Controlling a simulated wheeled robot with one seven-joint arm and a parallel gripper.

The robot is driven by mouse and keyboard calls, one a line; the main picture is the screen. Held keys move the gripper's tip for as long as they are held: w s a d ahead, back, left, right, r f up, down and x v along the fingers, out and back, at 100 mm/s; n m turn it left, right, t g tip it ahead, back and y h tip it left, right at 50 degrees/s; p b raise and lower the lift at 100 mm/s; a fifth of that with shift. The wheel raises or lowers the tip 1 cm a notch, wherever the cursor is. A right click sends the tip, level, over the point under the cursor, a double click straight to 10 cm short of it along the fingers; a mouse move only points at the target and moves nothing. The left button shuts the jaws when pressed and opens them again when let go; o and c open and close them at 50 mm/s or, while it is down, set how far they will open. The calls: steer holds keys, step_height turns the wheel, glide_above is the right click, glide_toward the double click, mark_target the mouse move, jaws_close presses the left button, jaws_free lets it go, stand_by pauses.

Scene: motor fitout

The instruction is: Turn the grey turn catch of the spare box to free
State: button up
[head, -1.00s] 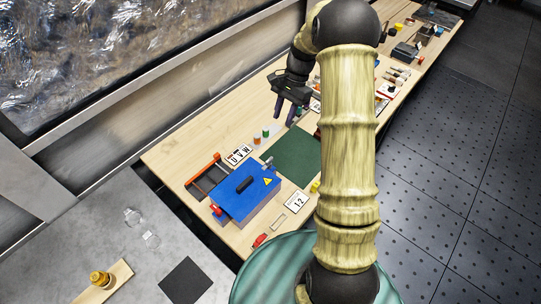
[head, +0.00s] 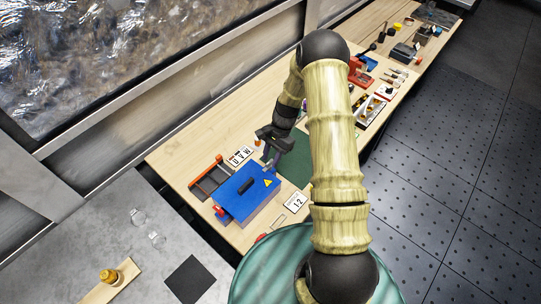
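The blue-lidded box (head: 240,203), with a black handle and a yellow warning triangle on its lid, stands on the wooden bench in the head view. I take it to be the spare box. A red part (head: 220,212) shows at its lower left corner. My gripper (head: 269,161) points down at the box's far right end, close to the edge of the lid. The grey turn catch is not clearly visible; the fingers cover the area there. I cannot tell whether they touch it or how far apart they are.
An orange-edged black rack (head: 207,181) stands just left of the box. A "U V W" card (head: 240,156) and a "1-2" card (head: 297,204) lie nearby. A dark green mat (head: 296,160) lies beyond the box, partly behind my arm. Several tools lie farther up the bench.

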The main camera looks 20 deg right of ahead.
steer(key=shift+s+a+f, duration=0.1)
steer(key=shift+a+f, duration=0.05)
steer(key=shift+f, duration=0.25)
jaws_close()
steer(key=shift+n+b, duration=0.3)
steer(key=shift+n, duration=0.1)
steer(key=n+b, duration=0.1)
steer(key=n, duration=0.1)
steer(key=n+g+h+b, duration=0.1)
steer(key=n, duration=0.1)
steer(key=shift+a+f+h+b, duration=0.1)
steer(key=shift+a+h+b, duration=0.05)
steer(key=shift+h+b, duration=0.2)
steer(key=n+h+b, duration=0.1)
steer(key=n, duration=0.2)
steer(key=n+h+b, duration=0.1)
steer(key=n, duration=0.2)
steer(key=shift+w+a+n+g, duration=0.2)
steer(key=shift+n+g, duration=0.1)
steer(key=shift+g, duration=0.1)
steer(key=n+h+b, duration=0.1)
steer(key=n, duration=0.2)
steer(key=n+h, duration=0.1)
steer(key=n, duration=0.2)
steer(key=shift+a+n+t+h+b, duration=0.1)
steer(key=shift+n+t+h+b, duration=0.2)
steer(key=shift+t+b, duration=0.1)
steer(key=shift+r, duration=0.2)
